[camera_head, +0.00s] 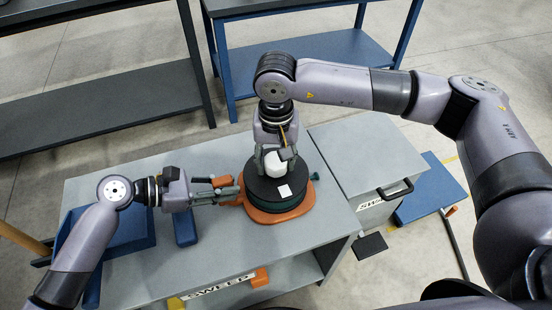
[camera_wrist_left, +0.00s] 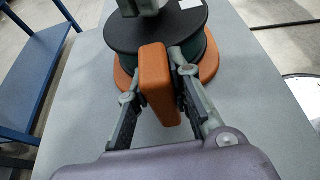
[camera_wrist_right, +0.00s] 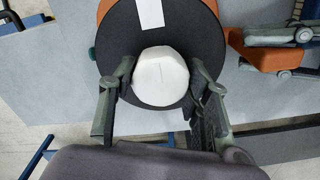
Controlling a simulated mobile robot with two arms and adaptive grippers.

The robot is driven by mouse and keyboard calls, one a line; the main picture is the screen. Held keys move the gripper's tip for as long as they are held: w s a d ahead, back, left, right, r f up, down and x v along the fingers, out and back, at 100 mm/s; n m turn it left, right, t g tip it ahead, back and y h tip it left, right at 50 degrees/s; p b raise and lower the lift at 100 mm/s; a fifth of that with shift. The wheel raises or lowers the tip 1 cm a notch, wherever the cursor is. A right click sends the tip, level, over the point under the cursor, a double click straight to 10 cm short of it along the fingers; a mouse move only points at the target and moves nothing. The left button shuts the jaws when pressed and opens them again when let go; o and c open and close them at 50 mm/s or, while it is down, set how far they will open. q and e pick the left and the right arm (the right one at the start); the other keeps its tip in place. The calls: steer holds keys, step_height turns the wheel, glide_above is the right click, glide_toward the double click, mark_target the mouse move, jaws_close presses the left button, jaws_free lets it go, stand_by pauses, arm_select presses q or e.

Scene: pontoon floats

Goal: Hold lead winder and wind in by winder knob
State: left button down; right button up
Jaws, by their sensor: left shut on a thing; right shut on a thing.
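The lead winder is a dark reel (camera_head: 266,190) with a green lead showing below its black top, on an orange base (camera_head: 297,208) on the grey bench. Its orange handle (camera_wrist_left: 154,78) points left in the head view. My left gripper (camera_head: 232,189) is shut on this handle, one finger on each side in the left wrist view. The white winder knob (camera_wrist_right: 160,76) stands on the reel's black top. My right gripper (camera_head: 274,160) comes from above and is shut on the knob, with its fingers at the knob's sides. A white label (camera_wrist_right: 150,13) lies beside the knob.
The grey bench top (camera_head: 215,240) is clear in front of the winder. A blue tray (camera_head: 130,232) and a blue object (camera_head: 185,228) are at left. A small green piece (camera_head: 314,176) sits right of the winder. A cabinet (camera_head: 365,155) adjoins at right.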

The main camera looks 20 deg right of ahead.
mark_target(276, 159)
steer(key=o, duration=1.2)
steer(key=shift+c, duration=0.2)
steer(key=shift+r, duration=0.1)
step_height(276, 159, up, 12)
arm_select(q)
steer(key=c, duration=1.4)
jaws_free()
steer(key=shift+o, duration=0.2)
steer(key=shift+a, duration=0.1)
